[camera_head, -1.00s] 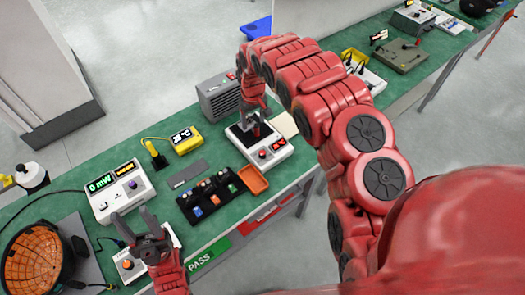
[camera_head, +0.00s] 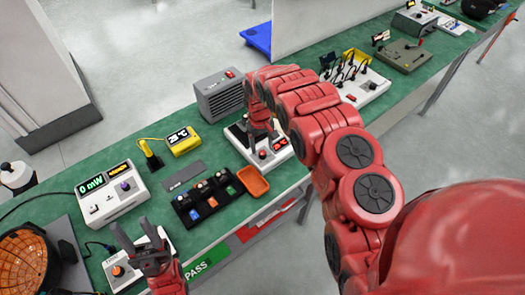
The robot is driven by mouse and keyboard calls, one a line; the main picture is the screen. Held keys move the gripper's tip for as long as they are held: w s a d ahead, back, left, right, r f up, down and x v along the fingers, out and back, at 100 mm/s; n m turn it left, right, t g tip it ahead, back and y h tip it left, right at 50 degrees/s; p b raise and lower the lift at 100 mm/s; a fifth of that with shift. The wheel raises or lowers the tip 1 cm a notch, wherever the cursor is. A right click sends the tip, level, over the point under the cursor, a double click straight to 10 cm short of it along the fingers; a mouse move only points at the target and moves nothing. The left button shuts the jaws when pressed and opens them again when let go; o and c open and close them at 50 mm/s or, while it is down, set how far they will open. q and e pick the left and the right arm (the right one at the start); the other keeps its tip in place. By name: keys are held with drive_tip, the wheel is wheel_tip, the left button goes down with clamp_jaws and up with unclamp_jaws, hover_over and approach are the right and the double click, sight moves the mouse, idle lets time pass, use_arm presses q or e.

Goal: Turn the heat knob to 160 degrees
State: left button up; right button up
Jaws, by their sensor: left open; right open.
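A white unit (camera_head: 237,133) with a small red display (camera_head: 279,143) and a red round part (camera_head: 263,155) stands on the green bench, right of centre. My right gripper (camera_head: 262,137) is open and reaches down over this unit, hiding part of its top. I cannot tell whether it touches anything. My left gripper (camera_head: 130,232) is open and empty, above a white box with an orange knob (camera_head: 117,270) at the bench's front left. No degree reading is legible on any dial, and I cannot tell which knob sets heat.
An orange tray (camera_head: 253,182) and a black tray of small parts (camera_head: 183,204) lie in front of the unit. A grey vented box (camera_head: 218,97) stands behind it. A white meter (camera_head: 100,205) with a purple knob and a yellow meter (camera_head: 183,141) stand to the left.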

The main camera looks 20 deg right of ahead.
sight(263, 153)
drive_tip(key=shift+d+f+p, duration=0.1)
drive_tip(key=shift+f+p, duration=0.35)
drive_tip(key=shift+f, duration=1.65)
clamp_jaws()
